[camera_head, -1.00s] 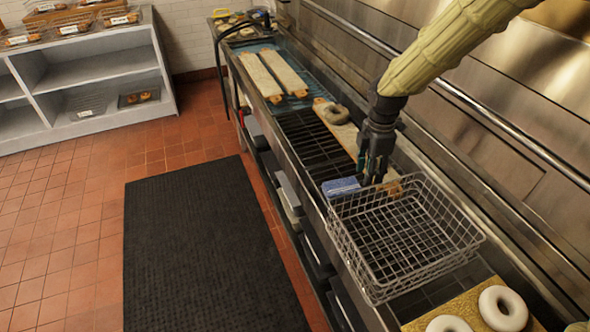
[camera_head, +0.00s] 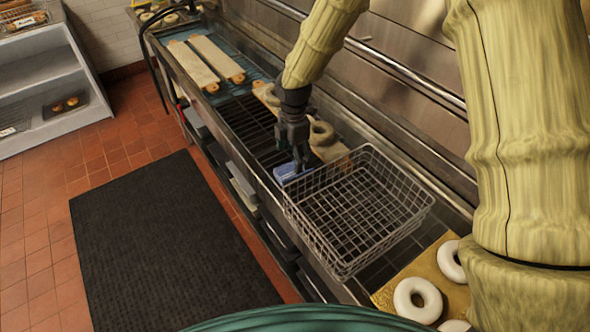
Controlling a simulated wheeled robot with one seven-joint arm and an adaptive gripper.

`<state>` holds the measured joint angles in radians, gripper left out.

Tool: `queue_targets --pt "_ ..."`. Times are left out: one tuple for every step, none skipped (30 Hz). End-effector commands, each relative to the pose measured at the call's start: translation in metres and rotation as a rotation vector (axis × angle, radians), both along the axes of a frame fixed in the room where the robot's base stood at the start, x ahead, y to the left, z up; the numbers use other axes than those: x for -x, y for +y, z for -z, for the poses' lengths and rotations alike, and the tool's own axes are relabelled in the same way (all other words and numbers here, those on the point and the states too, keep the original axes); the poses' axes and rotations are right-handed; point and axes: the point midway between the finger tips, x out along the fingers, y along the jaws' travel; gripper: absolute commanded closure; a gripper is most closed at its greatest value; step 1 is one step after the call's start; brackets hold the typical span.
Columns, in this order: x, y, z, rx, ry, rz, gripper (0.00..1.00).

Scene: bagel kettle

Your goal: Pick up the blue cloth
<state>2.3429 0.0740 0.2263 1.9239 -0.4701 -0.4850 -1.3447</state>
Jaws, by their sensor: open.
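My gripper (camera_head: 299,168) points down just over the cloth's right side, beside the basket's far rim. Its fingers are dark and small in the view. They look open, and I cannot tell whether they touch the cloth.
The empty wire basket (camera_head: 346,256) stands close to my gripper. Boards (camera_head: 192,66) lie farther back, and a bagel (camera_head: 321,133) sits on another board behind the gripper. Glazed rings (camera_head: 417,300) sit on a yellow board in front. A metal wall (camera_head: 405,75) bounds the right.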

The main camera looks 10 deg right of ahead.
Motion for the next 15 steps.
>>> queue_targets --pt "0.0 0.0 0.001 0.0 0.0 -0.001 0.17" --pt "0.0 0.0 0.001 0.0 0.0 -0.001 0.17" --pt "0.001 0.0 0.003 0.0 0.001 -0.001 0.17" --pt "0.001 0.001 0.004 0.0 0.001 -0.001 0.17" --pt "0.002 0.0 0.006 0.0 0.001 -0.001 0.17" --pt "0.002 0.001 0.009 0.0 0.001 -0.001 0.17" --pt "0.003 0.0 0.012 0.001 0.002 0.0 0.17" --pt "0.005 0.0 0.015 0.001 0.003 0.0 0.17" --pt "0.005 0.0 0.018 0.001 0.002 0.0 0.17" --pt "0.006 0.0 0.022 0.002 0.003 0.001 0.17" --pt "0.007 -0.001 0.025 0.002 0.004 0.001 0.17" --pt "0.008 -0.001 0.029 0.001 0.002 0.001 0.17" --pt "0.007 -0.001 0.033 0.0 0.001 0.002 0.17" --pt "0.007 -0.001 0.036 0.001 0.002 0.002 0.17" --pt "0.007 0.0 0.04 0.001 0.002 0.002 0.17"
